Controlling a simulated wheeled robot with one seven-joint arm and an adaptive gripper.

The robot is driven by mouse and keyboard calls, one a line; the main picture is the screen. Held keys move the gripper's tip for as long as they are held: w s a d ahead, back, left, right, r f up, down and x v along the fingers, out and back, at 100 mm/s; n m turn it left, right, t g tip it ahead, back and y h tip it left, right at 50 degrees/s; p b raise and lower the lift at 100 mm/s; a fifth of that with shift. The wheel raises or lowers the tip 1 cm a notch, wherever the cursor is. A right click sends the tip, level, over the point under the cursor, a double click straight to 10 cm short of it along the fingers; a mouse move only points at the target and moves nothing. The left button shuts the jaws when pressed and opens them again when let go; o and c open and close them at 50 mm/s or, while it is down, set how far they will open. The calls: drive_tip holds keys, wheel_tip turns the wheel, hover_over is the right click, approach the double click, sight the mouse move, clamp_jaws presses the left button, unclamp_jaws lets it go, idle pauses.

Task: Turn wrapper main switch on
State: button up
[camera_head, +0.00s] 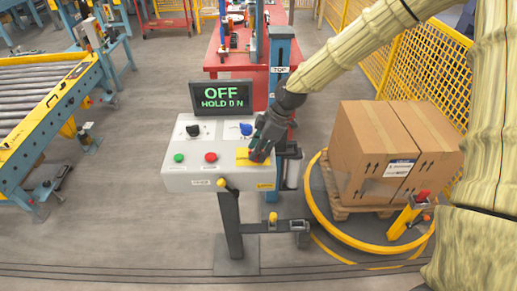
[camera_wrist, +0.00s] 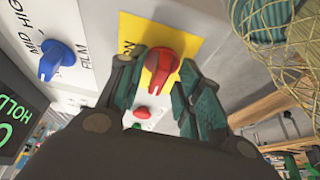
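The wrapper main switch (camera_wrist: 160,66) is a red knob on a yellow plate (camera_wrist: 182,30), with part of the word "ON" beside it in the wrist view. In the head view the yellow plate (camera_head: 243,161) is at the right of the grey control box (camera_head: 205,184), and my gripper mostly covers the knob. My gripper (camera_head: 260,152) is over the plate. In the wrist view my gripper (camera_wrist: 159,64) is open, with one finger on each side of the knob. I cannot tell whether they touch it. The display (camera_head: 221,97) reads "OFF HOLD ON".
A blue film knob (camera_wrist: 58,60), black knob (camera_head: 193,130), green button (camera_head: 179,157) and red button (camera_head: 210,157) sit close by. Boxes (camera_head: 372,145) stand on a pallet inside a yellow ring (camera_head: 330,220) at right. A roller conveyor (camera_head: 40,95) is at left. Floor between is clear.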

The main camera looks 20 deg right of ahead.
drive_tip(key=shift+w+f, duration=0.1)
drive_tip(key=c, duration=0.5)
clamp_jaws()
